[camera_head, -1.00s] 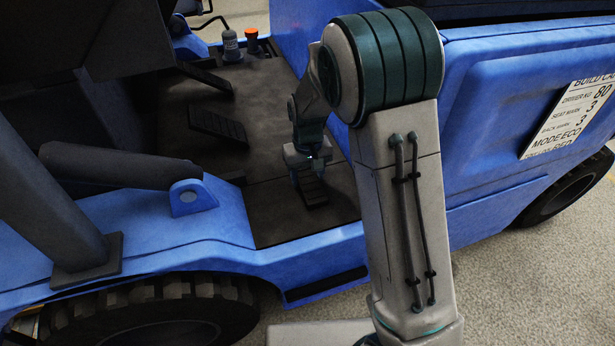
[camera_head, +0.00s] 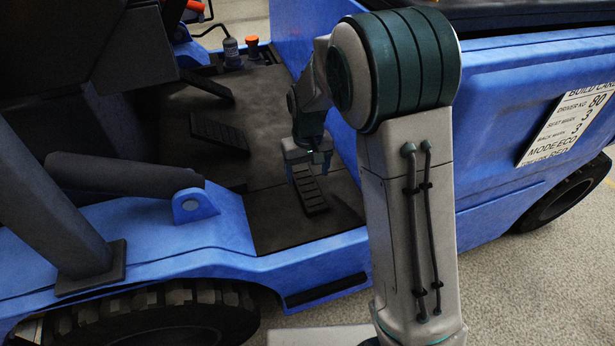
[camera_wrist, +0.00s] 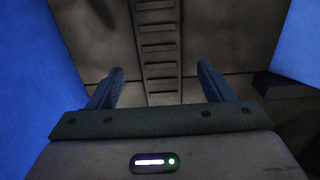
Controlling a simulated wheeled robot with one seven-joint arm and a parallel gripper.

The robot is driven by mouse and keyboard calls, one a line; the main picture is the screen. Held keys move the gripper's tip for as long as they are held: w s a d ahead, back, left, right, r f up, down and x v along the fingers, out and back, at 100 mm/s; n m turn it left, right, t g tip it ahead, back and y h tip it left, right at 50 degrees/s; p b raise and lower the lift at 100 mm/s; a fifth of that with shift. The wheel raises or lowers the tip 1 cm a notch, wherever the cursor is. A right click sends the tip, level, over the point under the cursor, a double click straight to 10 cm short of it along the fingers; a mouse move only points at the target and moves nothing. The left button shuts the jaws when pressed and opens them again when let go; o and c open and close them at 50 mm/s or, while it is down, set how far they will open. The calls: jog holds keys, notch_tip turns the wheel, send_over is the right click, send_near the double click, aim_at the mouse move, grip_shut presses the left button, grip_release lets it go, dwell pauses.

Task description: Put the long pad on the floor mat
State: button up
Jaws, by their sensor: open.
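The long pad (camera_head: 313,198) is a dark, narrow strip with raised cross ribs. It lies on the dark floor mat (camera_head: 270,215) of the blue vehicle's footwell, near the sill. In the wrist view the long pad (camera_wrist: 158,45) runs up the picture between my fingers, with a gap on each side. My gripper (camera_head: 309,174) is open above the pad; its spread fingers also show in the wrist view (camera_wrist: 159,73). The pad's near end is hidden behind my gripper body in the wrist view.
A ribbed pedal (camera_head: 220,133) is left of my arm, with another dark pedal (camera_head: 207,87) behind it. Grey and orange knobs (camera_head: 252,46) stand at the back. Blue body panels (camera_head: 500,110) flank the footwell. A black cylinder (camera_head: 120,178) lies at the left.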

aim_at(307, 186)
notch_tip(307, 186, up, 8)
jog(key=p, duration=0.2)
jog(key=shift+s+f, duration=0.1)
jog(key=shift+f, duration=0.05)
dwell(0.4)
